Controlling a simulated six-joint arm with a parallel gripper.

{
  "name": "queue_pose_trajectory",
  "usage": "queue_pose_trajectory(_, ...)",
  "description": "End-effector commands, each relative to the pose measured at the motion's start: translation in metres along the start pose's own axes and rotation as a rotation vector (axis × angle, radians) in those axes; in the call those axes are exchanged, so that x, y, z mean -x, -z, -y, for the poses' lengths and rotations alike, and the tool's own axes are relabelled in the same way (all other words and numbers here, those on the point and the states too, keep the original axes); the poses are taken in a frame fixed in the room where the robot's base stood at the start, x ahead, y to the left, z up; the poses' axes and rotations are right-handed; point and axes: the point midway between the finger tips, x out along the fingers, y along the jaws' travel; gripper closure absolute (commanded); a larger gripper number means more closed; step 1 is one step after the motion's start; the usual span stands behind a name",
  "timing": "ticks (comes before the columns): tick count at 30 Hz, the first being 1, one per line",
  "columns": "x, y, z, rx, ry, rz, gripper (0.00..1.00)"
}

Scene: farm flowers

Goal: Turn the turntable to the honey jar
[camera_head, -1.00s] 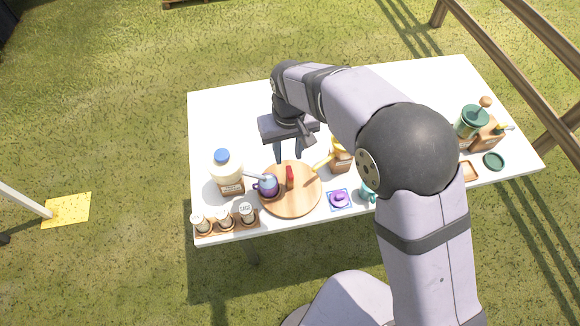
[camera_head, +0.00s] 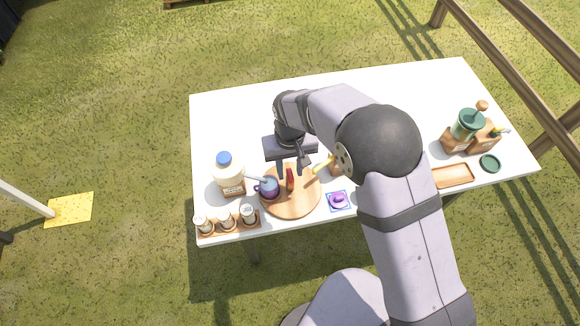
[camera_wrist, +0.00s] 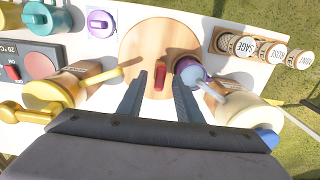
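The turntable, a round wooden board (camera_head: 291,208), lies near the table's front edge, with an upright red knob (camera_head: 290,180) near its middle. It also shows in the wrist view (camera_wrist: 145,45). My gripper (camera_head: 292,170) is open, pointing down over the turntable. In the wrist view its two fingers (camera_wrist: 158,98) stand on either side of the red knob (camera_wrist: 160,74), with gaps visible. A jar with a brown body and yellow spout (camera_wrist: 60,90) stands beside the board, mostly hidden by my arm in the head view. Which container is the honey jar I cannot tell.
A purple mug (camera_head: 269,188) sits at the board's left edge. A purple item on a blue tile (camera_head: 338,200) is to the right. The table's back left is clear.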

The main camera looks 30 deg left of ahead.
Motion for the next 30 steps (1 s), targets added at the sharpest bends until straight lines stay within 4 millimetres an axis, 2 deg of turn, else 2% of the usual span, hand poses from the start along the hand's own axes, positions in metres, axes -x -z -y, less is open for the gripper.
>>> queue_pose_trajectory(12, -0.0072, 0.0002, 0.0, 0.0, 0.0, -0.001, 0.68)
queue_pose_trajectory(16, -0.007, 0.0002, 0.0, 0.0, 0.0, -0.001, 0.99)
queue_pose_trajectory(30, -0.0068, 0.0004, 0.0, 0.026, 0.0, -0.002, 1.0)
